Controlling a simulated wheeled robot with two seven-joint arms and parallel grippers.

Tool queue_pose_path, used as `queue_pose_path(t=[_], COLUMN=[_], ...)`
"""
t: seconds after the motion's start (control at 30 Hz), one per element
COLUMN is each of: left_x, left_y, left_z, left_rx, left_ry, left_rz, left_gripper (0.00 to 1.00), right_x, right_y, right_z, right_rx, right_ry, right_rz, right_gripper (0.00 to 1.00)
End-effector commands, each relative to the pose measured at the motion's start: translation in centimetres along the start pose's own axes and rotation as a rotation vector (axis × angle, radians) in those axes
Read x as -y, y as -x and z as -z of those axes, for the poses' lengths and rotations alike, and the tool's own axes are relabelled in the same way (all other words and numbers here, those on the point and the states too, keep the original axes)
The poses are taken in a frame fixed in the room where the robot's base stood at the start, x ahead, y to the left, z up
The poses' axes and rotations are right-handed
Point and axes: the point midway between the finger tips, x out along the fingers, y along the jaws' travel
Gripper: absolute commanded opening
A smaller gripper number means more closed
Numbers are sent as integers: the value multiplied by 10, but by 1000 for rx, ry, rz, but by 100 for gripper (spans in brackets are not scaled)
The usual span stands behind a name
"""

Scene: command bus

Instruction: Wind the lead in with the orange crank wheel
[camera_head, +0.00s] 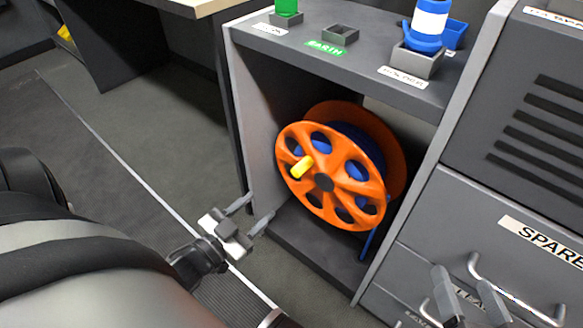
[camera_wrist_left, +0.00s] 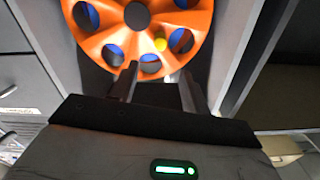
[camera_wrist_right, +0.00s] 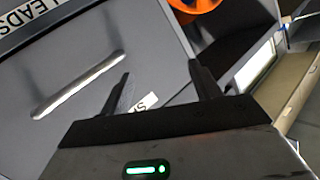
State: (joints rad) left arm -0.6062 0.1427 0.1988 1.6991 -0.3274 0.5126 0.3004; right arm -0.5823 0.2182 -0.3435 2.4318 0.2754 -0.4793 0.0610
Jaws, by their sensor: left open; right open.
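The orange crank wheel (camera_head: 349,185) is the front face of a cable reel inside an open grey cabinet bay in the head view. A yellow crank knob (camera_head: 302,167) sticks out on its left side. Blue lead (camera_head: 369,243) shows through the wheel's holes and hangs down at its lower right. The wheel (camera_wrist_left: 112,38) and knob (camera_wrist_left: 160,44) also show in the left wrist view. My left gripper (camera_head: 259,209) is open and empty, in front of and lower left of the wheel, apart from it. My right gripper (camera_head: 468,283) is open and empty before the drawers.
Grey drawers with metal handles (camera_head: 517,291) stand at the right. Bay walls flank the reel. Floor at left is open.

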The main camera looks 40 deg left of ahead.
Motion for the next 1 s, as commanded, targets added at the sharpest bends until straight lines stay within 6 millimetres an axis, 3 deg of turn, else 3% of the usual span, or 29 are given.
queue_pose_path(t=[0.17, 0.7, 1.0], left_x=[1, 1, 1], left_y=[-26, -134, -155], left_z=[0, 0, 1], left_rx=[-6, -5, -1], left_ry=[-1, -2, -1], left_rz=[1, 2, 2], left_gripper=[47, 47, 47], right_x=[1, 9, 12], right_y=[-1, -4, -2], right_z=[0, 5, 12], right_rx=[-17, -97, -127], right_ry=[-23, -143, -161], right_rz=[14, 89, 108], right_gripper=[63, 63, 63])
